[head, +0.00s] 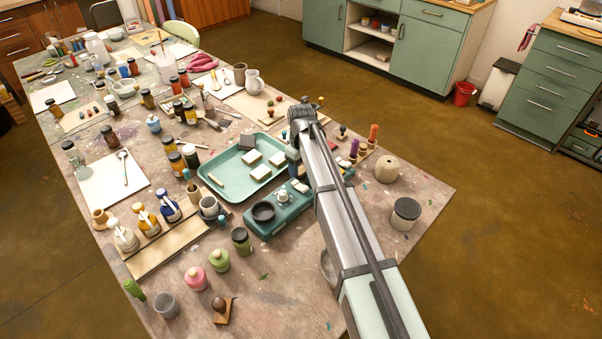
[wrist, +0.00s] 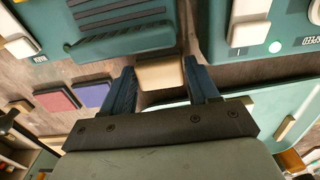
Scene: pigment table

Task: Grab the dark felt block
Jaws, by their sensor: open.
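A dark block (head: 247,141), which looks like the felt block, lies at the far end of the pale green tray (head: 213,188) in the head view. I cannot pick it out for certain in the wrist view. My gripper is open in the wrist view (wrist: 162,85), with its blue fingers on either side of a tan block (wrist: 160,72). I cannot tell whether the fingers touch it. In the head view my arm hides most of the gripper, which is low beside the tray's right side.
Pale blocks (head: 253,158) lie in the tray. A green device (head: 270,222) with a black dish stands in front. Red (wrist: 57,100) and purple (wrist: 92,94) flat pieces lie left of my gripper in the wrist view.

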